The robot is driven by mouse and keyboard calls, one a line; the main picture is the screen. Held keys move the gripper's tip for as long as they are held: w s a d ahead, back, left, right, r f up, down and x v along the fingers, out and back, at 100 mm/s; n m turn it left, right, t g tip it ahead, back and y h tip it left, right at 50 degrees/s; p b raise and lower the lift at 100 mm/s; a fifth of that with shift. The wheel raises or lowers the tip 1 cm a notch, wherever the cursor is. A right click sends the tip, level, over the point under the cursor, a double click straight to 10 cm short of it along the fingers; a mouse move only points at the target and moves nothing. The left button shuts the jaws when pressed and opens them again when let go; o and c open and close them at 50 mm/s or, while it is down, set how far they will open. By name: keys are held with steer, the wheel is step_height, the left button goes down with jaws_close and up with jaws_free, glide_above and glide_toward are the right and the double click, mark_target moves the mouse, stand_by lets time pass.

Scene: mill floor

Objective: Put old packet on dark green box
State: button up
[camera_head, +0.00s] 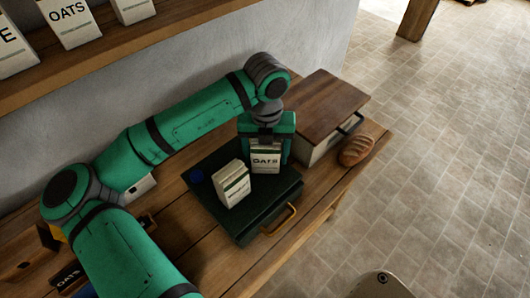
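The dark green box (222,214) lies on the wooden bench with a tan handle at its front right. A cream packet (233,184) stands on its lid. A second cream packet, marked OATS (265,161), is at the back right of the lid. My gripper (266,152) points down over this packet, with its fingers on either side. I cannot tell whether the fingers press on it or stand clear. Whether the packet's base touches the lid is also unclear. Which packet is the old one cannot be read from here.
A wooden-topped box (322,104) stands close to the right of my gripper, with a bread loaf (356,150) beside it. A small blue thing (197,175) is at the lid's left corner. A shelf (120,50) with OATS packets (70,22) runs above.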

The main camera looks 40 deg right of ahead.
steer(key=shift+o, duration=0.9)
step_height(320, 180, up, 12)
steer(key=shift+r, duration=0.2)
